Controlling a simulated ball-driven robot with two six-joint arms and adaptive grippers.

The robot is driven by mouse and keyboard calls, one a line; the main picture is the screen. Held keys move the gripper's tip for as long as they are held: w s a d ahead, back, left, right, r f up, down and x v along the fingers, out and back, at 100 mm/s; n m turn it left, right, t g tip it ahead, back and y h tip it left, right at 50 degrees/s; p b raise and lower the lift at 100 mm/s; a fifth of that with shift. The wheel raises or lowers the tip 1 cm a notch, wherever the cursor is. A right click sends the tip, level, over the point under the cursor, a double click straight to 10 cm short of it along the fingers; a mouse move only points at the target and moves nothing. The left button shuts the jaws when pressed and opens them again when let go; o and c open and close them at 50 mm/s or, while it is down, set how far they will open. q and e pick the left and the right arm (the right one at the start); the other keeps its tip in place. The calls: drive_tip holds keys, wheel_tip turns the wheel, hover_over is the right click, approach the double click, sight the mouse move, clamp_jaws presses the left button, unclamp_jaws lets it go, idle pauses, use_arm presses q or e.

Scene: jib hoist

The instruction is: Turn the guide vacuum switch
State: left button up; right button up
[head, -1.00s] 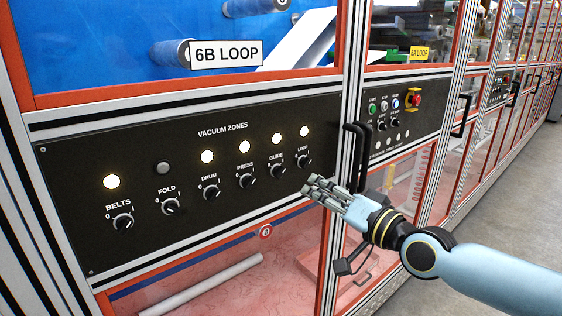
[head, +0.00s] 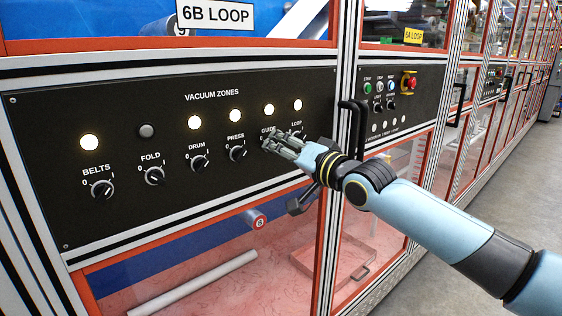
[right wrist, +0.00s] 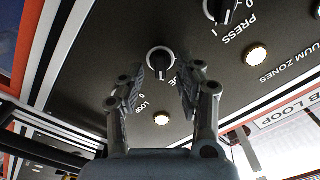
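The guide vacuum switch (right wrist: 160,62) is a black rotary knob with a pale ring, seen in the right wrist view between my right gripper's (right wrist: 160,80) two fingers. The fingers stand apart on either side of the knob, with dark gaps between, so the gripper is open. In the head view my right gripper (head: 278,142) covers the guide knob and part of the GUIDE label. The guide lamp (head: 268,109) above it is lit. I cannot tell the knob's exact setting. My left gripper is not in view.
The black vacuum zones panel (head: 60,130) also bears the belts (head: 102,190), fold (head: 154,176), drum (head: 200,163) and press (head: 237,153) switches. The fold lamp (head: 146,131) is dark. Black door handles (head: 352,128) stand out just right of the panel.

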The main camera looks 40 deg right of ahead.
drive_tip(key=shift+w, duration=0.15)
clamp_jaws()
drive_tip(key=shift+n, duration=0.4)
drive_tip(key=shift+a+f+n+b, duration=0.15)
drive_tip(key=shift+n+b, duration=1.7)
drive_tip(key=shift+n, duration=2.35)
drive_tip(key=shift+a+r+n+b, duration=0.15)
drive_tip(key=shift+n+b, duration=1.65)
drive_tip(key=shift+n, duration=2.4)
